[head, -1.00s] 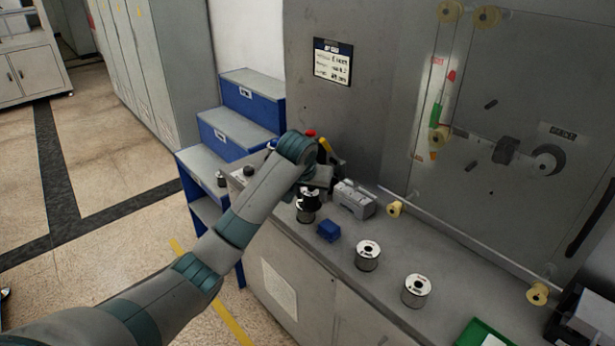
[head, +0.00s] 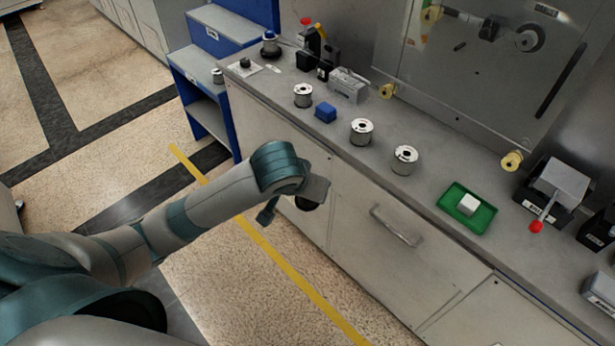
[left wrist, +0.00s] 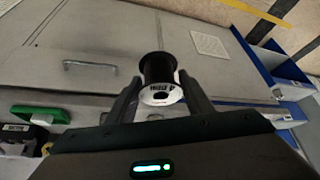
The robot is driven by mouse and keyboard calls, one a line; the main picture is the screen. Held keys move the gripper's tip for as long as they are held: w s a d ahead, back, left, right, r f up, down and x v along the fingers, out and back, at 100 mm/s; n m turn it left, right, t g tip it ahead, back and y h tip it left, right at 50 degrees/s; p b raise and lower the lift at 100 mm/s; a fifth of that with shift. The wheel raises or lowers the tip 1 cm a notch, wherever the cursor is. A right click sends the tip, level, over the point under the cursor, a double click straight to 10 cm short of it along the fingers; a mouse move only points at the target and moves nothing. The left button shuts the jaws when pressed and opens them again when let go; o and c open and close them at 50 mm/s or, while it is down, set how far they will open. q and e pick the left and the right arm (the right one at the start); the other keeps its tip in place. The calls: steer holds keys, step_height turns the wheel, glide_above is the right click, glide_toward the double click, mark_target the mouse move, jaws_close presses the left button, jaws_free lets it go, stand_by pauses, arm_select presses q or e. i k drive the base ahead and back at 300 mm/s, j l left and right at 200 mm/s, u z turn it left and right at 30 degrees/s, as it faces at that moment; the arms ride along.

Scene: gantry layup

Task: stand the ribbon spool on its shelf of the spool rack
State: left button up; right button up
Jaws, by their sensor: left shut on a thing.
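The ribbon spool, with a dark winding and a white labelled flange, is between my left gripper's fingers in the left wrist view (left wrist: 160,72). My left gripper (left wrist: 157,92) is shut on it. In the head view my left gripper (head: 300,195) is in front of the counter's cabinet doors, below the counter top, and mostly hides the dark spool (head: 309,204). The blue spool rack (head: 235,22), with grey stepped shelves, stands at the counter's left end. My right gripper is not in view.
A door handle (head: 397,226) sticks out near my gripper. The floor before the rack is clear.

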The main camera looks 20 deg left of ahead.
mark_target(208, 110)
steer(key=i+j+z, duration=0.1)
steer(key=i+j, duration=0.15)
steer(key=j, duration=0.8)
steer(key=i+j+z, duration=0.15)
steer(key=j, duration=0.95)
steer(key=i+j+z, duration=0.1)
steer(key=j, duration=1)
steer(key=i+j+z, duration=0.15)
steer(key=j, duration=1)
steer(key=i+j+z, duration=0.1)
steer(key=j, duration=1.05)
